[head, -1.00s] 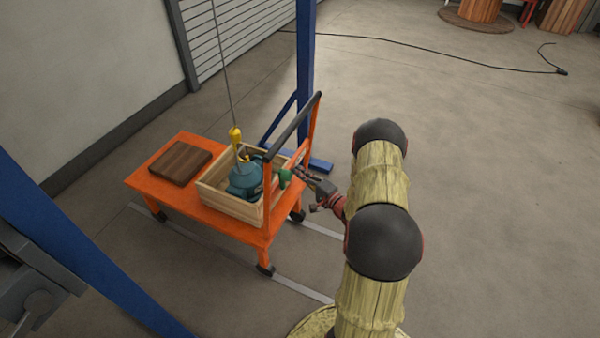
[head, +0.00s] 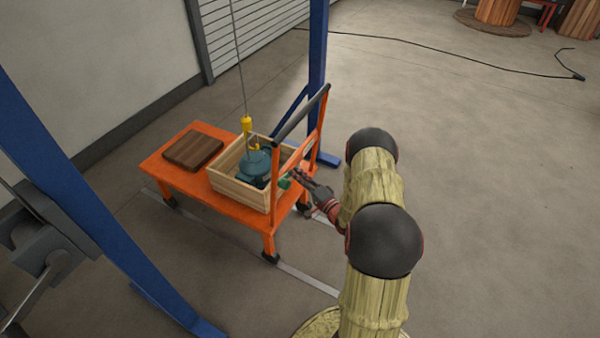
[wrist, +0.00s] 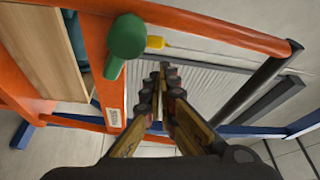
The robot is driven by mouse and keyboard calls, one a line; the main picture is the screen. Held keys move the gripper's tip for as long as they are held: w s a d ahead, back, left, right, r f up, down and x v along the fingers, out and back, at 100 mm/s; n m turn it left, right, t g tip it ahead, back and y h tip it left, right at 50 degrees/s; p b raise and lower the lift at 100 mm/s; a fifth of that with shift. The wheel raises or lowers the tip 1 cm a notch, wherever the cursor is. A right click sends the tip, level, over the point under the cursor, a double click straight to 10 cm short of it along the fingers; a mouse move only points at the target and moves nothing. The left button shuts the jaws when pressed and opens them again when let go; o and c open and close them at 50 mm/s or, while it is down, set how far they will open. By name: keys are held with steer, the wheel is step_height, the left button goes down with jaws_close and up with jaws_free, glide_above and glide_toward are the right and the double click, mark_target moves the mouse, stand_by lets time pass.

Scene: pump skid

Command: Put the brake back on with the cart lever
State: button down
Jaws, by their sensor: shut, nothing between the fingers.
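The orange cart (head: 180,178) stands on the floor with its push handle frame on the right. The cart lever has a green round knob (wrist: 127,36) and short green shaft beside an orange bar in the wrist view; in the head view the green lever (head: 285,183) shows small, next to the frame. My gripper (wrist: 163,70) is shut and empty, with its fingertips just right of the green knob in the wrist view. In the head view my gripper (head: 297,175) is close beside the lever; I cannot tell whether they touch.
A wooden crate (head: 232,192) on the cart holds a teal pump (head: 254,165), with a yellow hook (head: 247,125) on a cable above it. A brown board (head: 193,149) lies on the cart's left. Blue posts (head: 318,70) stand around.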

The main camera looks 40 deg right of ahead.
steer(key=shift+s+a+f, duration=0.35)
steer(key=shift+a+f, duration=0.35)
stand_by(0.4)
